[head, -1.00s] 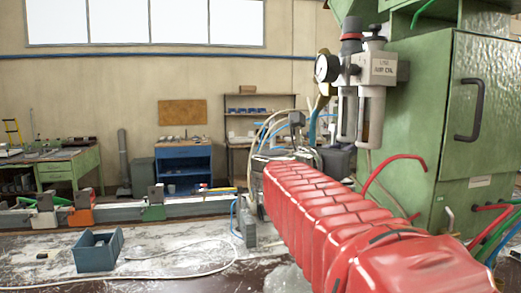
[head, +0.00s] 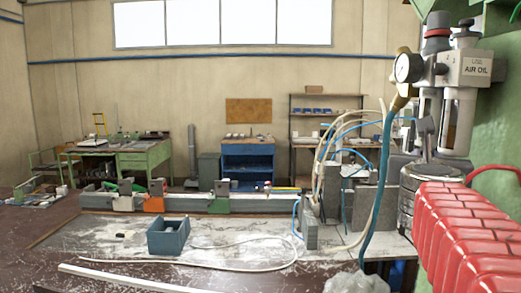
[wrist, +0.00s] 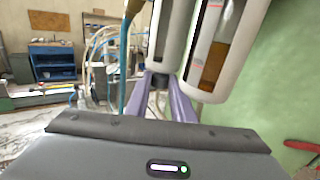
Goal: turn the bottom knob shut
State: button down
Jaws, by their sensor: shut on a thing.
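The air unit (head: 476,69) hangs at the right in the head view, with a pressure gauge (head: 408,67) and two bowls. The left bowl (wrist: 163,38) and the right bowl (wrist: 222,45), which holds amber oil, fill the upper middle of the wrist view. My gripper (wrist: 160,80) points up from below with its two purple fingers at the underside of the left bowl. It is shut on the bottom knob, a small dark piece mostly hidden between the fingertips. In the head view my gripper (head: 426,128) is small under that bowl, and the knob cannot be made out.
A teal hose (head: 380,180) hangs close to the left of the bowls. The green machine body (head: 496,140) stands close on the right. Below are the bench with a clamp rail (head: 190,203), a blue-grey bin (head: 168,236) and a loose pale hose.

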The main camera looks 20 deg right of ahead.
jog(key=shift+r, duration=0.1)
dwell(0.4)
jog(key=c, duration=1.5)
grip_release()
jog(key=shift+c, duration=0.2)
jog(key=v, duration=1.3)
jog(key=shift+s+a, duration=0.25)
